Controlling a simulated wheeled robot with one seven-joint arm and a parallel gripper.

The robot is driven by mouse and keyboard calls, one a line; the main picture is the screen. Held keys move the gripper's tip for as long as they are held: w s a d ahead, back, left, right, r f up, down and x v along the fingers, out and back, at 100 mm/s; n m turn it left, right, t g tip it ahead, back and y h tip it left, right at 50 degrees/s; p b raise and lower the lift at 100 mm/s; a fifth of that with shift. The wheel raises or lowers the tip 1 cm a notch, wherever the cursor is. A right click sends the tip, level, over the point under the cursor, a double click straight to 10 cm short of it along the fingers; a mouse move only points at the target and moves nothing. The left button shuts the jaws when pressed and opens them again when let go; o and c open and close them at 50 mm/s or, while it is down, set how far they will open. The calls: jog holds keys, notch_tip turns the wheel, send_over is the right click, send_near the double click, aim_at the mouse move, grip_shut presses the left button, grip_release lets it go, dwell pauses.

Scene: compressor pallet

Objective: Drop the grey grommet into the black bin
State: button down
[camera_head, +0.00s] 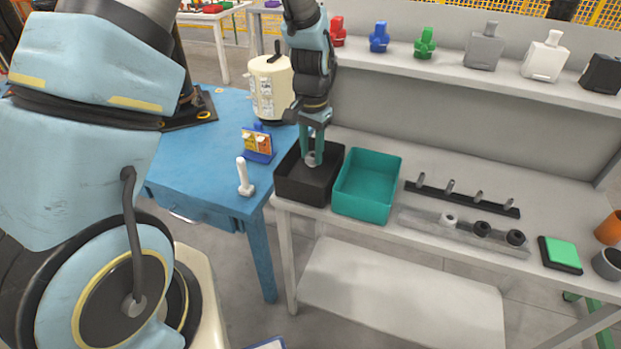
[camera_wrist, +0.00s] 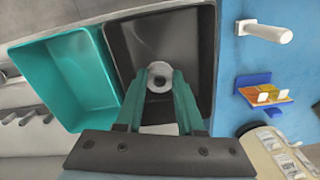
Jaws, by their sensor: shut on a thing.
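My gripper (camera_head: 312,158) points down over the black bin (camera_head: 321,191), with its fingertips at about the height of the rim. It is shut on the grey grommet (camera_head: 311,160), a small ring with a dark centre. In the wrist view the grommet (camera_wrist: 160,77) sits between the two teal fingertips, with the bin's dark floor and walls around it. The black bin (camera_wrist: 205,60) looks empty apart from the gripper and grommet, though the fingers hide part of it. I cannot tell how far the grommet is above the bin floor.
A teal bin (camera_head: 366,212) stands right beside the black bin. A rail with white and black grommets (camera_head: 482,229) and a pegged black bar (camera_head: 462,200) lie further right. A white bolt-shaped post (camera_head: 243,178) and a small card stand (camera_head: 258,145) are on the blue table (camera_head: 190,165).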

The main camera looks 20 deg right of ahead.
jog(key=shift+c, duration=2.2)
grip_release()
jog(key=shift+r, duration=0.15)
notch_tip(320, 180, up, 11)
jog(key=b, duration=0.2)
jog(key=shift+f, duration=0.2)
jog(key=s+a+n, duration=0.1)
jog(key=a+n, duration=0.2)
jog(key=a, duration=0.7)
jog(key=s+a+f+n+t, duration=0.1)
jog(key=a+n, duration=0.3)
jog(key=a, duration=0.6)
jog(key=s+a+n, duration=0.2)
jog(key=a+n, duration=0.1)
jog(key=a, duration=0.7)
jog(key=shift+f+t, duration=0.15)
jog(key=shift+t, duration=0.15)
